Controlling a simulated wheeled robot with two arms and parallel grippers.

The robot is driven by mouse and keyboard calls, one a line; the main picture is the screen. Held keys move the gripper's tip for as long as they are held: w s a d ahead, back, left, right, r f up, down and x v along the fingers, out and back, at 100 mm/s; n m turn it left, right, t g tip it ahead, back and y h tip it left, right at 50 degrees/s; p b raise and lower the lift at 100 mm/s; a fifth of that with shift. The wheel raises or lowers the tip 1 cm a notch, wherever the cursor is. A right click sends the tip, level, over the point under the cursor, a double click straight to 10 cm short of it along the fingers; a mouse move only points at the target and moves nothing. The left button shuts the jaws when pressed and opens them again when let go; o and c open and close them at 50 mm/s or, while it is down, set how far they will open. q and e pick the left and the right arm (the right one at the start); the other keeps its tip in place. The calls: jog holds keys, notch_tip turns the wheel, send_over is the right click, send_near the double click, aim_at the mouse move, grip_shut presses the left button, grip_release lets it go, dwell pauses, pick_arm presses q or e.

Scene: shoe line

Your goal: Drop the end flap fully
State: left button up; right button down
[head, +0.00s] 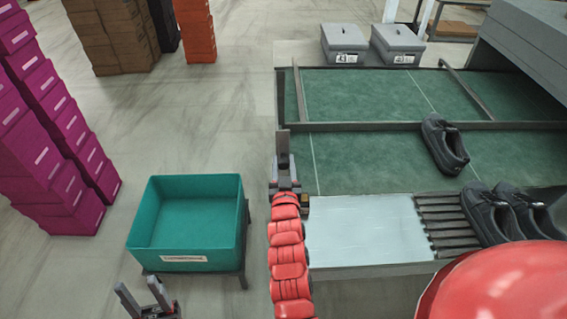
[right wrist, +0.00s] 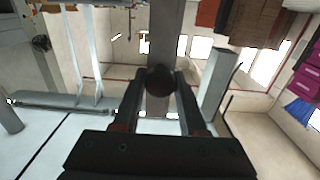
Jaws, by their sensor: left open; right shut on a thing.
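My right gripper (head: 285,170) is at the left end of the shoe line, by the corner of the green belt and a pale flat plate (head: 362,228). In the right wrist view, its two fingers (right wrist: 160,97) are shut on a dark round knob (right wrist: 160,80). A grey bar (right wrist: 166,30) shows behind the knob. I cannot clearly make out the end flap or its angle; my gripper and red arm cover part of this end. My left gripper (head: 144,293) is open and empty, low in the head view, below the teal bin.
The teal bin (head: 195,186) stands on a dark stand left of the line. Black shoes (head: 444,143) are on the belt, and others (head: 492,215) by the rollers (head: 446,222). Two grey boxes (head: 343,42) stand at the back. Magenta boxes (head: 45,165) are stacked left.

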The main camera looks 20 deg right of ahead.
jog(key=shift+a, duration=0.1)
jog(key=w+a+f+n+b, duration=0.35)
jog(key=a+n+b, duration=0.25)
jog(key=a+b, duration=0.25)
jog(key=w+a+f+n+b, duration=0.2)
jog(key=a+f+n+b, duration=0.3)
jog(key=a+b, duration=0.35)
notch_tip(320, 180, down, 23)
jog(key=a+n+b, duration=0.2)
jog(key=n+b, duration=0.4)
jog(key=n, duration=0.7)
jog(key=shift+r+n, duration=0.15)
jog(key=shift+n, duration=0.15)
jog(key=shift+a, duration=0.1)
jog(key=shift+c, duration=2.4)
grip_release()
